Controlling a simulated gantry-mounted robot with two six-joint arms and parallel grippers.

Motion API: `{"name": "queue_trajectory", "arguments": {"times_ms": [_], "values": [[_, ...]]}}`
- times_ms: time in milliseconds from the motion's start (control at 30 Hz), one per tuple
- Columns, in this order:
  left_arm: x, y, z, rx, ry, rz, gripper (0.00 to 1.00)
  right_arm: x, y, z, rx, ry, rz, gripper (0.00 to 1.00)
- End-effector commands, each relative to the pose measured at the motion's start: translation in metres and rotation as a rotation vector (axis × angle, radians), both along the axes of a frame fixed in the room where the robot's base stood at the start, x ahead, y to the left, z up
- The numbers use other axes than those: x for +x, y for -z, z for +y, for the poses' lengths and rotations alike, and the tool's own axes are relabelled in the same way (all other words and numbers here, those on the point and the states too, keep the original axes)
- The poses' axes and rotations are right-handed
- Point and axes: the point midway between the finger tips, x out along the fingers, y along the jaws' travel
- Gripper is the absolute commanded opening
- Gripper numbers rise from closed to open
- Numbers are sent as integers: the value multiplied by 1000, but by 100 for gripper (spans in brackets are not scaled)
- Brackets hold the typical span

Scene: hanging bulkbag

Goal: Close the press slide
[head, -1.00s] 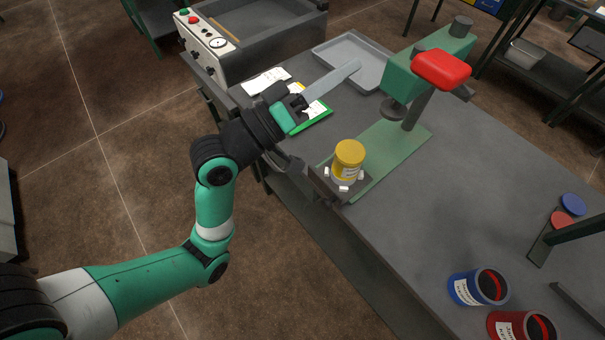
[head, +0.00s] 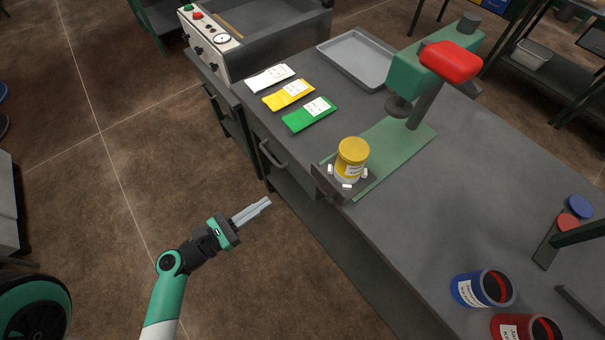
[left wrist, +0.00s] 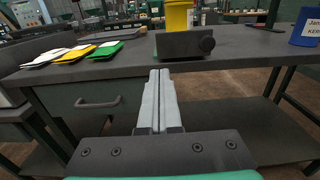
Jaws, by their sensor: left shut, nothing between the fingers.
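The press (head: 436,68) is green with a red top piece and stands on the workbench. Its dark slide (head: 335,187) sits at the front end of the green base, pulled out toward the bench's front edge. A yellow jar (head: 351,160) stands upright on the slide between small white blocks. My right gripper is not in view.
White, yellow and green packets (head: 309,113) lie on the bench beside a grey tray (head: 358,60). A drawer handle (head: 272,156) sticks out of the bench front. Blue (head: 468,290) and red (head: 508,328) cans stand at the lower right. Floor space before the bench is free.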

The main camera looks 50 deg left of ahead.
Motion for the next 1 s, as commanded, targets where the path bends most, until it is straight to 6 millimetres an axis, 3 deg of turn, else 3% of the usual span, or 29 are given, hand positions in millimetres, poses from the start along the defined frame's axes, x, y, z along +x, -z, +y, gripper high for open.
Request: {"name": "queue_trajectory", "arguments": {"times_ms": [33,133,200,600,800,1000], "values": [[6,-10,-1,-1,7,0,0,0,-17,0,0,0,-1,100],[18,-11,-2,-1,9,8,0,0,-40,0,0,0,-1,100],[33,1,-2,5,10,5,0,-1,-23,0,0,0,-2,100],[114,0,-1,6,4,4,0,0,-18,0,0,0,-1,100],[130,0,0,6,2,5,0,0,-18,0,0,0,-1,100],[132,0,0,5,1,6,0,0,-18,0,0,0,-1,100]]}}
